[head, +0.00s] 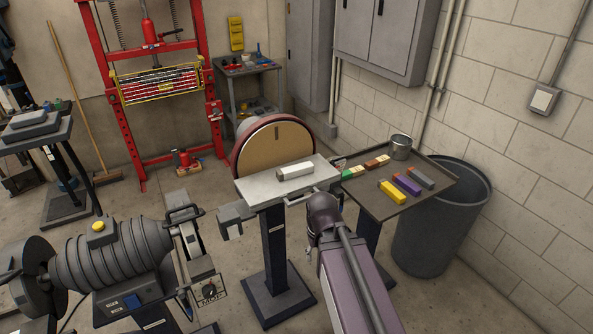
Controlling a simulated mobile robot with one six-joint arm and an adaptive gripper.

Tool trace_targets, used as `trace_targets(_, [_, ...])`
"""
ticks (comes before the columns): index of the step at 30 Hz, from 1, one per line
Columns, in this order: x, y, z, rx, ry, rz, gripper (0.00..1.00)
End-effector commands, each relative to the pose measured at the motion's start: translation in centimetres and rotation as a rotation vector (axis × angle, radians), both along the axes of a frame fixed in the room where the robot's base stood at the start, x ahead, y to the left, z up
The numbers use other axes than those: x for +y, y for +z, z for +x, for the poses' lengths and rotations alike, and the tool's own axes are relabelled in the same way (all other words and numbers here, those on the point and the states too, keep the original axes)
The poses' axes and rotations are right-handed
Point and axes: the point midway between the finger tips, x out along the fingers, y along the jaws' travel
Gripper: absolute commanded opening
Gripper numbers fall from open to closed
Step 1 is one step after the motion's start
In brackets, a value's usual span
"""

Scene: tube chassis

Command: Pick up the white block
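The white block (295,171) lies on its side on the light grey work table (262,190) of the disc sander, in front of the round tan disc. It lies slightly slanted, and nothing touches it from above. My arm rises from the lower right, and its dark rounded joint is just right of the sander table's near edge, close to the block's right end.
The sander's disc (272,146) stands behind the block. A dark side table (388,211) at right holds yellow (392,193), purple (407,185) and grey (421,177) bars, other small blocks and a metal can (400,147). A bin (440,235) and a grey machine (115,255) stand nearby.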

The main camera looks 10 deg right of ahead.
Motion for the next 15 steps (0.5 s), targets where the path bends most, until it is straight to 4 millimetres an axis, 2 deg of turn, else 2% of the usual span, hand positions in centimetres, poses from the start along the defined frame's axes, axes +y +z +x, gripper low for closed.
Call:
trace_targets(3, [0.0, 0.0, 0.0, 0.000, 0.000, 0.000, 0.57])
trace_targets(5, [0.0, 0.0, 0.0, 0.000, 0.000, 0.000, 0.72])
trace_targets(6, [0.0, 0.0, 0.1, 0.000, 0.003, -0.002, 0.84])
trace_targets(7, [0.0, 0.0, 0.1, 0.000, 0.006, -0.004, 0.89])
trace_targets(11, [0.0, 0.3, 0.9, 0.002, 0.048, -0.029, 0.89])
trace_targets(15, [-0.2, 0.9, 2.9, 0.011, 0.166, -0.098, 0.89])
